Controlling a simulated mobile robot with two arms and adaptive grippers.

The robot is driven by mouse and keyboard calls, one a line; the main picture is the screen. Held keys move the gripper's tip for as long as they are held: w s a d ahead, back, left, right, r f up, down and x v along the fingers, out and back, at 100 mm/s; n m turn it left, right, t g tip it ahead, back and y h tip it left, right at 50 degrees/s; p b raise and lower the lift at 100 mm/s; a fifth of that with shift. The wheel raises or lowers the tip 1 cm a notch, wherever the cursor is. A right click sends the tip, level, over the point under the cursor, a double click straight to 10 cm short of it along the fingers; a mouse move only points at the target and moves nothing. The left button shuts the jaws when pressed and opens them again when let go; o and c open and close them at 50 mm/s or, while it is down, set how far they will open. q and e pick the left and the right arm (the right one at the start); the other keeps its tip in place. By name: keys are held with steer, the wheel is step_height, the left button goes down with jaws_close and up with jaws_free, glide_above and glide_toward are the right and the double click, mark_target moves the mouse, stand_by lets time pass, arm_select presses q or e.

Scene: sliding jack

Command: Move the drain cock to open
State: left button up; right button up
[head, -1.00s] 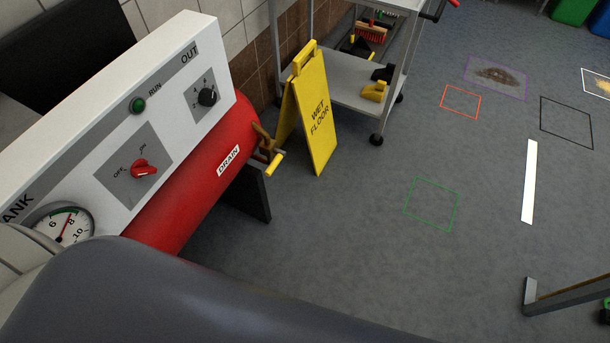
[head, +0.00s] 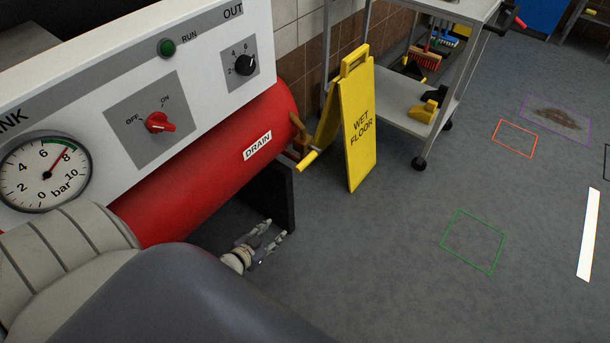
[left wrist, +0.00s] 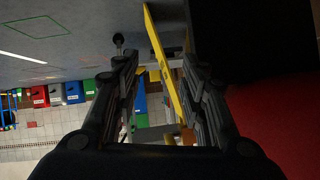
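The drain cock shows as a brass fitting with a yellow lever (head: 308,160) at the right end of the red tank (head: 205,175), beside the DRAIN label (head: 257,146). In the left wrist view the two dark fingers (left wrist: 157,95) are apart, with the yellow sign behind the gap. My right gripper is not in view.
A yellow wet floor sign (head: 358,130) stands just beyond the drain cock. A grey trolley (head: 400,105) is behind it. A dark support (head: 280,200) stands under the tank's end. Open floor lies to the right, with a green outlined square (head: 474,241).

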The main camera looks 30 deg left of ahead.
arm_select(q)
steer(key=w+a+r+m+t+b, duration=0.1)
steer(key=w+a+r+t+b, duration=0.1)
steer(key=w+r+t+b, duration=0.4)
steer(key=m+h+b, duration=0.1)
steer(key=h+b, duration=0.1)
glide_toward(297, 170)
steer(key=w, duration=0.5)
steer(key=w+b, duration=0.1)
steer(key=w, duration=0.2)
steer(key=w+d, duration=0.1)
steer(key=w, duration=0.1)
steer(key=shift+w+b, duration=0.25)
steer(key=shift+b, duration=0.15)
steer(key=shift+w, duration=0.9)
steer(key=shift+w+d, duration=0.1)
steer(key=shift+w, duration=0.4)
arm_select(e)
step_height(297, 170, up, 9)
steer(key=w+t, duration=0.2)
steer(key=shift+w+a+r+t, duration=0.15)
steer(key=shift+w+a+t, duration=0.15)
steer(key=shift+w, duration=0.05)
arm_select(q)
jaws_close()
